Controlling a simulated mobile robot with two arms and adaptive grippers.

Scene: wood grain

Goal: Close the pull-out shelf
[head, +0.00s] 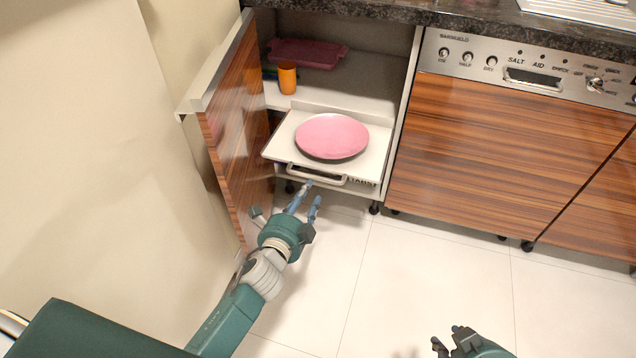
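The pull-out shelf (277,147) is a white tray in the lower part of an open cabinet, and it sticks out past the cabinet front. A pink plate (332,136) lies on it. A metal handle (316,175) runs along the shelf's front. My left gripper (308,199) is just in front of and below the handle, its fingers spread apart with nothing between them; whether a fingertip touches the handle I cannot tell. My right gripper (452,341) is at the bottom edge, far from the shelf and partly cut off, its finger opening unclear.
The wood-grain cabinet door (238,120) stands open at the left, close to my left arm. An orange cup (287,77) and a dark pink tray (308,53) sit on the upper shelf. A dishwasher (500,150) stands right. The tiled floor is clear.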

